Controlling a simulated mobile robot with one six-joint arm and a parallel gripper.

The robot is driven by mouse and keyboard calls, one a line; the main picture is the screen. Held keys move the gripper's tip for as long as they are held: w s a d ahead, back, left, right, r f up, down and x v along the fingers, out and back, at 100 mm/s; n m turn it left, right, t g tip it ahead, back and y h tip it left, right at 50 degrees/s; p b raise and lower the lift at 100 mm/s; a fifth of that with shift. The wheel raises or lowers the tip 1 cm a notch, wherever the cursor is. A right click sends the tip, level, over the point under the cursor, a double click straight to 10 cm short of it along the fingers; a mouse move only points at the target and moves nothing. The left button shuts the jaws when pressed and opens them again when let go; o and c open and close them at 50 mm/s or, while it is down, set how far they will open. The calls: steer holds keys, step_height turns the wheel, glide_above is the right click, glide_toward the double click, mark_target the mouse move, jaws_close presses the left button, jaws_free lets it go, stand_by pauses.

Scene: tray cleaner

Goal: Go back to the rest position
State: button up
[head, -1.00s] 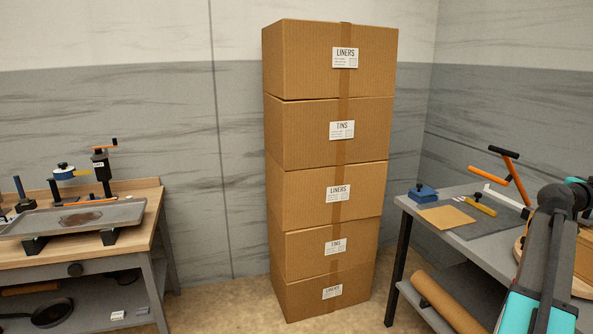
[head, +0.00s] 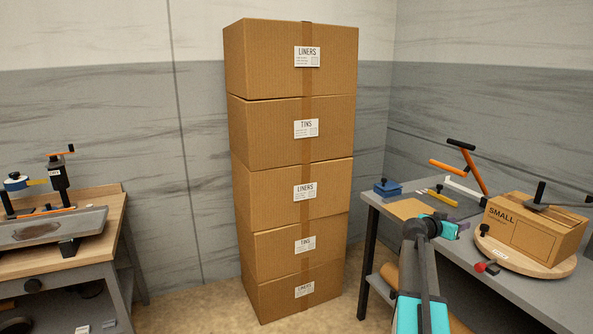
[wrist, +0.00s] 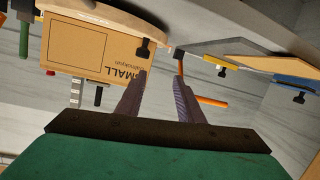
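My gripper (head: 461,227) is at the end of my arm in the head view, in front of the right-hand bench. In the wrist view, my gripper (wrist: 160,80) shows two purple-grey fingers standing apart with nothing between them. The wrist picture is turned over, with the bench at its top. My arm is folded low at the lower right of the head view. The head view does not show the finger gap clearly.
The right bench (head: 505,285) bears a SMALL box (head: 525,232) on a round wooden board (head: 553,268), plus a blue block (head: 388,188). A tall carton stack (head: 290,140) stands mid-view. The left bench (head: 112,215) holds a grey tray (head: 70,222).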

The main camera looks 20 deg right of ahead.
steer(key=w+a+f+n+t+y, duration=0.1)
steer(key=w+a+f+n+y, duration=0.15)
steer(key=a+f, duration=1.2)
steer(key=w+a+f+n+y, duration=0.2)
steer(key=w+a+f+y, duration=0.15)
steer(key=a+f, duration=1.15)
steer(key=s+a+f+n+g+y, duration=0.1)
steer(key=s+a+f, duration=0.1)
steer(key=a+f, duration=0.35)
steer(key=s+a+f+n+y, duration=0.1)
steer(key=s+a+f, duration=0.15)
steer(key=f, duration=0.65)
steer(key=s+a+f+n+g+y, duration=0.3)
steer(key=s+a+f+g, duration=0.1)
steer(key=s+a+f, duration=1.2)
steer(key=s+a+n+g+y, duration=0.2)
steer(key=s+a, duration=0.4)
steer(key=s, duration=0.3)
steer(key=s+a+n+g+y+b, duration=0.1)
steer(key=s+a+n+g+y, duration=0.1)
steer(key=s+a, duration=0.5)
steer(key=shift+s+r+n, duration=0.3)
steer(key=shift+s+n, duration=0.15)
steer(key=shift+s, duration=0.4)
